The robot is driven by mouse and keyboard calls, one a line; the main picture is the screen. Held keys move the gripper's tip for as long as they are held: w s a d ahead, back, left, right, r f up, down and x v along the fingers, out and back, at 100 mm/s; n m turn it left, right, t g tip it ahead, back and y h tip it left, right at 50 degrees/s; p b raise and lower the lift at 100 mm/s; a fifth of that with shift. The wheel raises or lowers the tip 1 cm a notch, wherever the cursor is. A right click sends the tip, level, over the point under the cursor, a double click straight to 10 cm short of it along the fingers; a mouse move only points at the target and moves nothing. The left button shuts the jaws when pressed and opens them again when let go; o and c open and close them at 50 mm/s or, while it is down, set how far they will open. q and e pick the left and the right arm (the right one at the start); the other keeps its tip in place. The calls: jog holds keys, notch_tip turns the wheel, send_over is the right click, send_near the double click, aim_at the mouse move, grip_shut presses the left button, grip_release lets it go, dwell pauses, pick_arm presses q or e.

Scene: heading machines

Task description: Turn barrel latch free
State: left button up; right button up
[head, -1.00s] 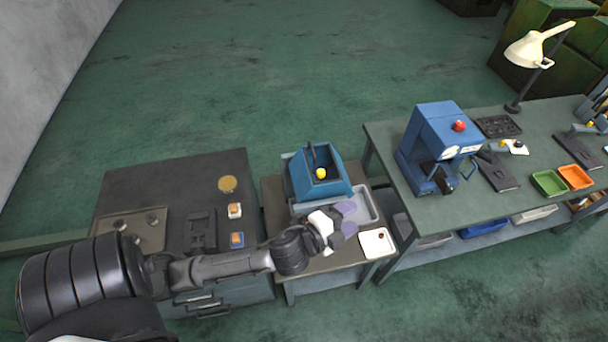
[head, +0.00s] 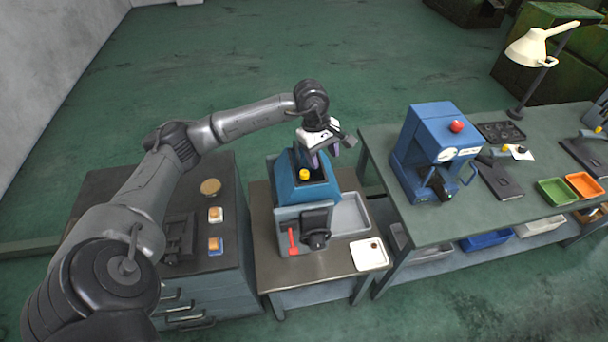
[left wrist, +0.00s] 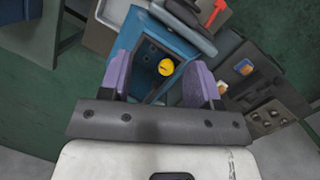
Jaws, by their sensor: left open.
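The blue machine (head: 318,192) stands on the small middle table, its open top hopper holding a yellow knob (head: 304,175). On its grey front are a red lever (head: 292,241) and a black round part (head: 317,236). I cannot tell which part is the barrel latch. My left gripper (head: 328,154) is above the hopper's back, open and empty. In the left wrist view, its purple fingers (left wrist: 161,80) stand apart on either side of the hopper opening, with the yellow knob (left wrist: 166,67) showing between them, not touched. My right gripper is out of view.
A grey tray (head: 352,222) and a white tray (head: 382,252) lie right of the machine. A blue press (head: 437,140) stands on the right bench. A dark cabinet (head: 222,190) is at left with small parts on top.

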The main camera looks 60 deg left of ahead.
pick_arm(q)
jog(key=r+g+y, duration=0.1)
jog(key=r+y, duration=0.1)
send_over(304, 172)
notch_tip(304, 172, down, 14)
jog(key=p, duration=0.2)
jog(key=shift+d+r+p, duration=0.1)
jog(key=shift+r+p, duration=0.05)
jog(key=shift+p, duration=0.25)
jog(key=shift+c, duration=0.3)
jog(key=c, duration=0.9)
